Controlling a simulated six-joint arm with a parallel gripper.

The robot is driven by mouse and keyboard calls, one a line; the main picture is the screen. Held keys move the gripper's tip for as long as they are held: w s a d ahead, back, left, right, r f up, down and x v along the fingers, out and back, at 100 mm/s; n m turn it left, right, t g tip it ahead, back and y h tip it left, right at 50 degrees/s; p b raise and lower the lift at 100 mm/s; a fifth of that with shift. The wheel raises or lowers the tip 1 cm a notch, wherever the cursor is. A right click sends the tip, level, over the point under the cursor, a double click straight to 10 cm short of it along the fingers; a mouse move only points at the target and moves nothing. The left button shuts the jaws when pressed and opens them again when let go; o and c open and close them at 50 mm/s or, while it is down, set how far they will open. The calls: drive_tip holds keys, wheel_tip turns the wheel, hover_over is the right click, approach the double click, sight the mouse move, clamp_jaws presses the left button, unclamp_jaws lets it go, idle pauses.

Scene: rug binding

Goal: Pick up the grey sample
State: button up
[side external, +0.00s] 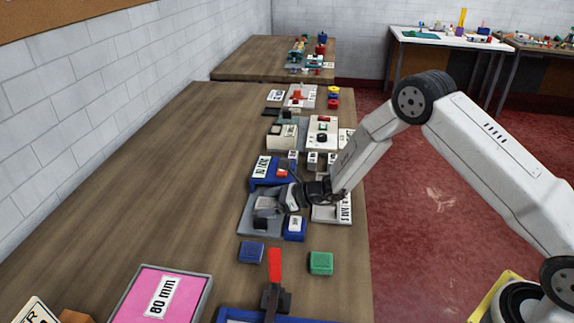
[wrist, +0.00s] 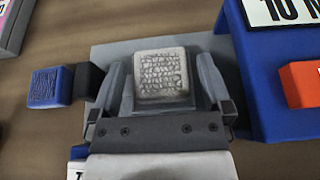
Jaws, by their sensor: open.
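The grey sample (wrist: 162,76) is a light, square block with a cracked pattern on its top face. It sits over a grey plate (wrist: 105,55) in the wrist view. My gripper (wrist: 163,92) is open, with one finger to the left and one to the right of the sample. A narrow gap shows on each side. In the side external view, my gripper (side external: 279,201) is low over the same grey plate (side external: 257,226), and the sample (side external: 264,204) shows just left of the fingers, partly covered.
A blue stand (side external: 267,172) with a red block is just behind the plate. A labelled blue block (side external: 295,229) is close in front. A blue block (side external: 251,252), a green block (side external: 321,263) and a red-handled tool (side external: 274,268) are nearer.

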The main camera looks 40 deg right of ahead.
drive_tip(key=c, duration=1.3)
drive_tip(key=shift+o, duration=0.2)
drive_tip(key=shift+r, duration=0.1)
drive_tip(key=shift+r, duration=0.7)
drive_tip(key=s+d+r, duration=0.2)
drive_tip(key=s+r, duration=0.9)
drive_tip(key=s, duration=0.3)
drive_tip(key=shift+r, duration=0.2)
